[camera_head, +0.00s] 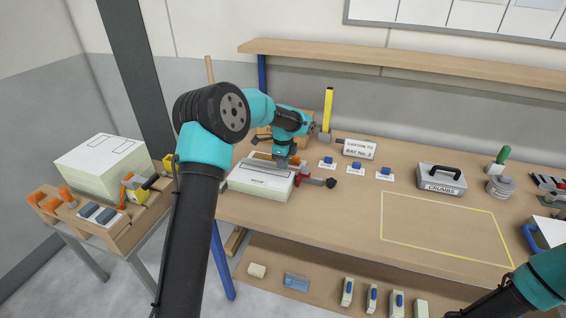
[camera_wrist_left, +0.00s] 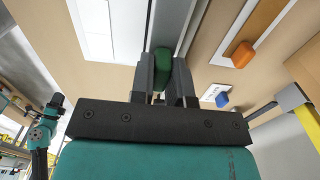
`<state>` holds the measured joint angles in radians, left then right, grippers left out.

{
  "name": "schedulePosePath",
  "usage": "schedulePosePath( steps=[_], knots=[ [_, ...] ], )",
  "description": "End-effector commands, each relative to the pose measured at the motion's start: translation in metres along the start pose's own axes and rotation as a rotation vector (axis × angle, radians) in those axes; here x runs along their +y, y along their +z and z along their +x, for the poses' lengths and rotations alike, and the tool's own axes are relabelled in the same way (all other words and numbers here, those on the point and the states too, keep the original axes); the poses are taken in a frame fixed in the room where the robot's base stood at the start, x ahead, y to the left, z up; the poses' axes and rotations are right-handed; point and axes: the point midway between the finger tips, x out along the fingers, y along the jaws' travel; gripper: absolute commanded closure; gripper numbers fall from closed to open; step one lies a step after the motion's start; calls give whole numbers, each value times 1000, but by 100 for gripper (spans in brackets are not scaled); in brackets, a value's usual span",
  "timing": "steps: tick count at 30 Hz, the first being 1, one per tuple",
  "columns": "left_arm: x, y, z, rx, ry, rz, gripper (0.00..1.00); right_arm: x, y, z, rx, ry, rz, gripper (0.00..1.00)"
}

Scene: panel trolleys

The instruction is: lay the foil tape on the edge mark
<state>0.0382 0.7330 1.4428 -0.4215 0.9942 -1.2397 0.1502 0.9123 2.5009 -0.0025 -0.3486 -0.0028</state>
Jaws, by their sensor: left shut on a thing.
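My left gripper (camera_head: 284,160) is low over a white board (camera_head: 262,180) near the left end of the bench. In the left wrist view its fingers (camera_wrist_left: 165,85) are shut on a green grip block (camera_wrist_left: 161,66). A long grey strip (camera_wrist_left: 174,22) runs beneath this block; it may be the foil tape, but I cannot be sure. White board with a dark outline (camera_wrist_left: 92,28) lies beside the strip. I cannot tell whether the strip touches the board. No edge mark can be picked out. My right gripper is out of view; only its arm shows at the lower right.
A red-and-black clamp (camera_head: 318,181) sits at the board's right end. Blue blocks on labels, a grey box marked CRUMBS (camera_head: 441,180) and a tin (camera_head: 501,187) stand farther right. The yellow-outlined area (camera_head: 445,228) is clear. A side trolley (camera_head: 130,222) bears stacked white panels (camera_head: 103,165).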

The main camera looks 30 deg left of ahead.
Motion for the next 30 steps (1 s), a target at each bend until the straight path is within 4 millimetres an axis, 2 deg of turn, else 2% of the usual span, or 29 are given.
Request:
schedulePosePath(
  steps=[30],
  knots=[
    [0, 0, 20, -1, 1, 0, 100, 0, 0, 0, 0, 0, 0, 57]
  ],
)
